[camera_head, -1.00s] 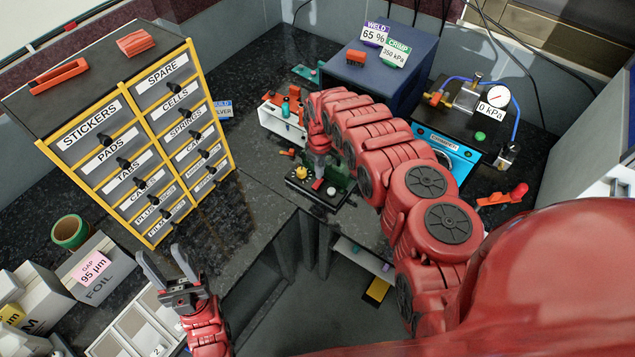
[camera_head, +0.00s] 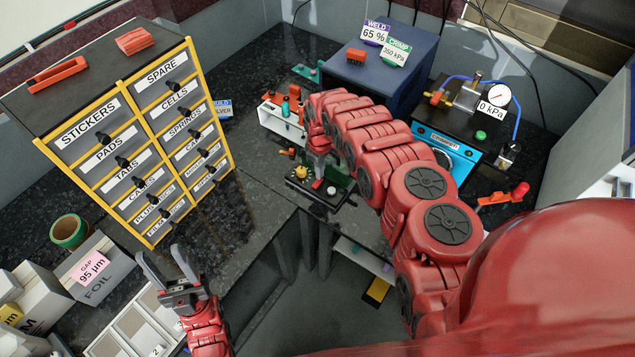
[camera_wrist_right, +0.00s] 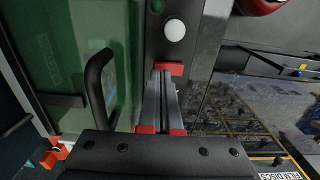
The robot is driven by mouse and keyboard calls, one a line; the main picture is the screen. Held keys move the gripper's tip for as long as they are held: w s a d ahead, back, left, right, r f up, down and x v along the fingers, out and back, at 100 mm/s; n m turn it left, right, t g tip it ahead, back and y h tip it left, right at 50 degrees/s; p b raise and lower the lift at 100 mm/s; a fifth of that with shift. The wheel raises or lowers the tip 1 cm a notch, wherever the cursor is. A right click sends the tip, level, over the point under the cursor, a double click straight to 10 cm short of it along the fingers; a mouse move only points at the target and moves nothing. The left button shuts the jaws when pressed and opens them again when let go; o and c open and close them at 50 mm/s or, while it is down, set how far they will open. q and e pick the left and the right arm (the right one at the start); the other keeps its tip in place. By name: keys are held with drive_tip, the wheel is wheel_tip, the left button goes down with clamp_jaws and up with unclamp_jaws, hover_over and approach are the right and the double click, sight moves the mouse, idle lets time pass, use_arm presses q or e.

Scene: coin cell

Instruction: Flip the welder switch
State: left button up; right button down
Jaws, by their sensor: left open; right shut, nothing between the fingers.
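A small machine with a green housing (camera_head: 340,176) and a black front panel (camera_head: 297,187) stands at the middle of the bench. The panel carries a yellow knob (camera_head: 301,171) and a white round button (camera_head: 331,190). My right gripper (camera_head: 318,180) is shut and empty, pointing down at this panel. In the right wrist view its fingers (camera_wrist_right: 163,78) end at a red piece just below the white button (camera_wrist_right: 174,30). I cannot tell whether that piece is a switch or a fingertip, or whether they touch. My left gripper (camera_head: 162,257) is open and empty at lower left.
A blue-grey box (camera_head: 385,62) with WELD and CRIMP signs stands behind. A labelled drawer cabinet (camera_head: 120,125) stands left, and cartons (camera_head: 97,270) lie lower left. My right arm covers much of the bench.

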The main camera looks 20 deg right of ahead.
drive_tip(key=shift+f+b, duration=0.45)
drive_tip(key=shift+f, duration=0.25)
drive_tip(key=shift+r, duration=0.1)
drive_tip(key=shift+r+p, duration=1.4)
drive_tip(key=shift+r, duration=0.6)
drive_tip(key=shift+r+p, duration=0.85)
drive_tip(key=shift+r, duration=0.7)
drive_tip(key=shift+f, duration=0.1)
